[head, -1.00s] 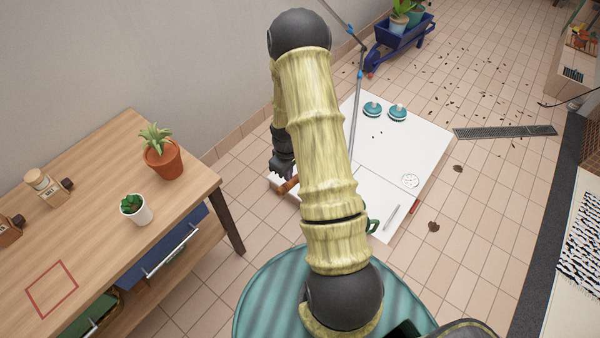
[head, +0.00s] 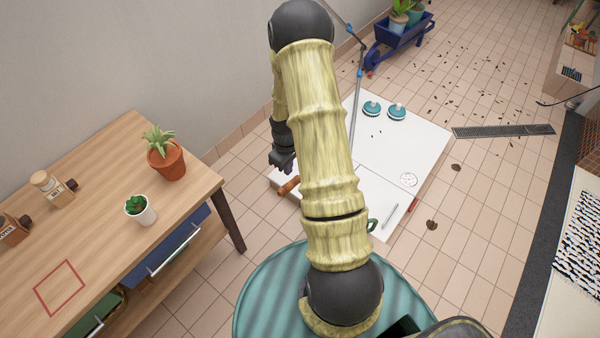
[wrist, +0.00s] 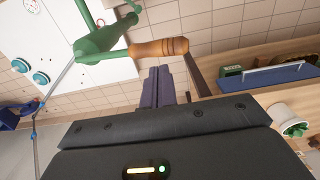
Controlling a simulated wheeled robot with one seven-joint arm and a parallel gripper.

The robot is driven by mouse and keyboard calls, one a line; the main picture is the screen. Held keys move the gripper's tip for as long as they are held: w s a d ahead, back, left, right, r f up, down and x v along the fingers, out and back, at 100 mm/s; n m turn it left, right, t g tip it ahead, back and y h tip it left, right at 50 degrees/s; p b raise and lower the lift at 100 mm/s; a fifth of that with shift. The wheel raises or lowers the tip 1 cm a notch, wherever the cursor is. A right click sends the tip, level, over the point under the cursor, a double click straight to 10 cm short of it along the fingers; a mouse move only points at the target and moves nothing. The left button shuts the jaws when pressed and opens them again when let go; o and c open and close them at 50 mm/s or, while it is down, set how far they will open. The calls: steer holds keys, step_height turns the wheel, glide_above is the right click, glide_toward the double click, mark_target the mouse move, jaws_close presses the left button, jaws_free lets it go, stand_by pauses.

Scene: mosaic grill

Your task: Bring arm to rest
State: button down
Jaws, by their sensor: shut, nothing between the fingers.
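My arm (head: 318,125) rises from the bottom of the head view, bends at the top and hangs down on its left side. My gripper (head: 281,163) is at the end, above the floor near the left edge of the white board (head: 405,140). In the wrist view my gripper (wrist: 158,85) shows its dark fingers together, with nothing between them. A wooden handle (wrist: 160,47) with a green part (wrist: 100,42) shows beyond the fingertips. The handle (head: 288,187) is just below my gripper in the head view, and my arm hides part of the tool.
A wooden table (head: 120,195) with a potted succulent (head: 165,155), a white pot (head: 140,210) and bottles stands at the left. Two teal round brushes (head: 372,109) lie on the board. A blue wheelbarrow (head: 400,42) is at the back.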

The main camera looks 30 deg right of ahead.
steer(key=shift+r+p, duration=0.35)
steer(key=shift+r, duration=0.5)
steer(key=s+a+r+m+t, duration=0.1)
steer(key=s+a+r+m, duration=0.1)
steer(key=s+a+r, duration=0.4)
steer(key=s+a+r+m+t, duration=0.1)
steer(key=s+a+r, duration=0.5)
steer(key=r, duration=0.9)
steer(key=shift+s+a+r+m+t+b, duration=0.25)
steer(key=shift+a+m+b, duration=0.2)
steer(key=shift+a, duration=0.3)
steer(key=shift+w, duration=0.15)
